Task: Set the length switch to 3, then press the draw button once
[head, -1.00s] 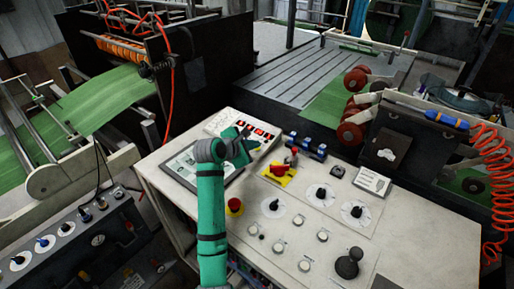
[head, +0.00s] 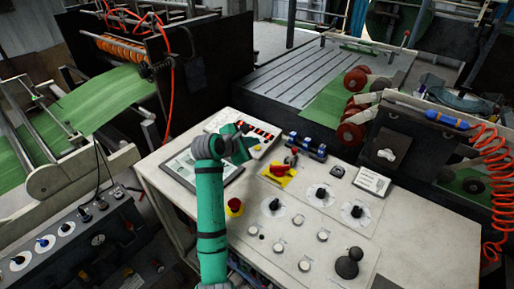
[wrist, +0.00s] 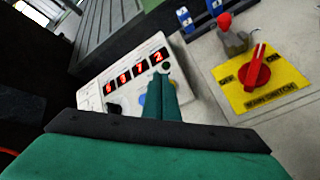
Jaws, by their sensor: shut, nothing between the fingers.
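My gripper (head: 243,143) hangs over the white display box at the back left of the console. In the wrist view my shut, empty gripper (wrist: 165,98) points at the box face. The box (wrist: 92,82) shows a row of red lit digits (wrist: 136,69). A blue button (wrist: 142,100) is partly hidden behind my fingertips, and a black knob (wrist: 114,108) sits left of it. Rotary knobs on white dials (head: 273,205), (head: 320,193), (head: 356,212) stand on the console. I cannot read which is the length switch or which button is draw; touching is unclear.
A red main switch on a yellow plate (wrist: 258,72) lies right of my gripper. A red stop button (head: 234,206), a tablet-like screen (head: 181,168) and a black joystick (head: 347,267) are on the console. The console's front right top (head: 430,230) is clear.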

